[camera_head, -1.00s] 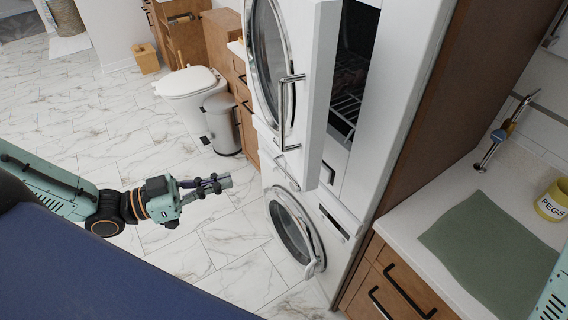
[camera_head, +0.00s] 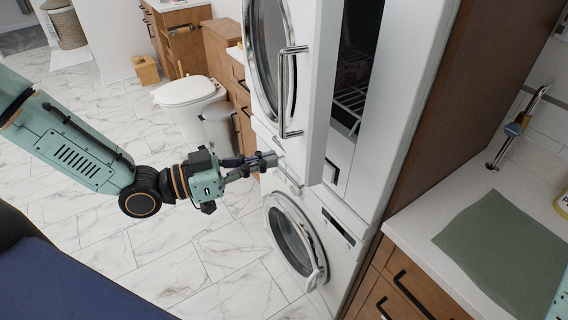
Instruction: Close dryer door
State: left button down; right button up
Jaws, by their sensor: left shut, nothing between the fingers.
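The dryer door (camera_head: 312,75) is a white panel with a round window and a long metal handle (camera_head: 284,95). It stands ajar at the top of a white stacked unit, with a dark opening (camera_head: 352,80) and wire racks showing to its right. My left gripper (camera_head: 272,160) is shut and empty. Its fingertips are at the lower left of the door, below the handle; I cannot tell whether they touch the unit. My right gripper is out of view; only a sliver of my right arm shows at the right edge.
Below is a round-windowed lower door (camera_head: 292,240). A counter (camera_head: 425,225) with a green cloth (camera_head: 505,250), a tap (camera_head: 515,128) and a partly cut-off yellow pot (camera_head: 562,200) is at the right. A toilet (camera_head: 190,92) and a bin (camera_head: 218,125) stand behind. The marble floor (camera_head: 110,240) is clear.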

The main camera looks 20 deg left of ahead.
aim_at(300, 152)
pick_arm(q)
jog(key=shift+b+x, duration=0.6)
jog(key=shift+x, duration=0.55)
jog(key=shift+b+x, duration=0.3)
jog(key=shift+x, duration=0.7)
